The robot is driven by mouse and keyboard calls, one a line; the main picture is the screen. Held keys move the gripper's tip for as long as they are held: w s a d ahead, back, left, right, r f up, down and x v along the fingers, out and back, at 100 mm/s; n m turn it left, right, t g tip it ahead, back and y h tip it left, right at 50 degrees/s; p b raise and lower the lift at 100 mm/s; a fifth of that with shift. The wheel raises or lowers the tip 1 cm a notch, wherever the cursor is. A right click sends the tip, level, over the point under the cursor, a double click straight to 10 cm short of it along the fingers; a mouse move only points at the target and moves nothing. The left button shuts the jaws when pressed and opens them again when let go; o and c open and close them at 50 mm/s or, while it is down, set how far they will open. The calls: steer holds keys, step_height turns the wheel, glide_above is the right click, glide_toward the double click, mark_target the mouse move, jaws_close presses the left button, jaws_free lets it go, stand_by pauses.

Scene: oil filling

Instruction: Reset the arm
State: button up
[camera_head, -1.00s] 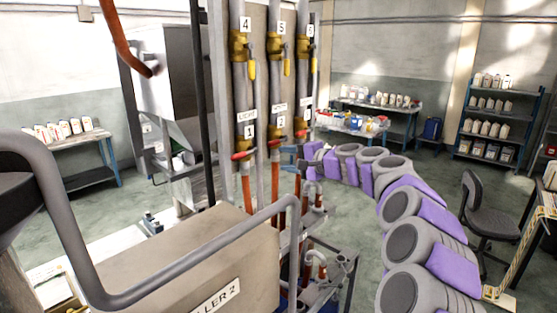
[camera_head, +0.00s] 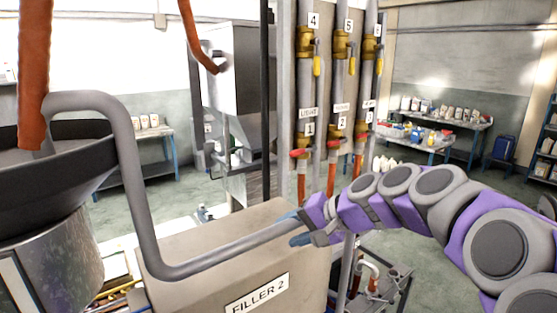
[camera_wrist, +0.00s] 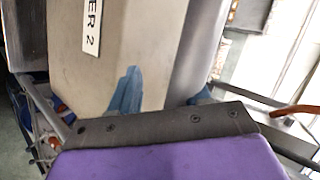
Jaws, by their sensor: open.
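My purple and grey arm (camera_head: 440,195) reaches in from the right in the head view. My gripper (camera_head: 297,228) is at its far end, close to the grey bent pipe and the right end of the Filler 2 box (camera_head: 235,265). In the wrist view, a blue finger (camera_wrist: 127,92) shows in front of the beige Filler 2 box (camera_wrist: 125,40), and a second finger is mostly hidden behind my wrist. I cannot tell whether the gripper touches the pipe.
A grey bent pipe (camera_head: 133,180) runs over the Filler 2 box from a dark funnel (camera_head: 50,170). Vertical pipes with numbered valves (camera_head: 341,95) stand behind the gripper. A table with bottles (camera_head: 420,140) is at the back right. Floor is open at right.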

steer(key=s+a+f+n+g+h+b, duration=0.1)
steer(key=s+f+n+g+h+b, duration=0.2)
steer(key=s+f, duration=1)
steer(key=s+d+f+g+h+b, duration=0.1)
steer(key=s+d+f+h, duration=0.1)
steer(key=s, duration=0.6)
steer(key=s+d+f+g+h+b, duration=0.1)
steer(key=s+d+f+h, duration=0.1)
steer(key=s+d+f, duration=0.3)
steer(key=s+d+f+n+g+h+b, duration=0.1)
steer(key=s+d+f, duration=0.3)
steer(key=s, duration=0.7)
steer(key=shift+s+f+g+h+b, duration=0.2)
steer(key=shift+f+g+h+b, duration=0.15)
steer(key=shift+f+g+h, duration=0.3)
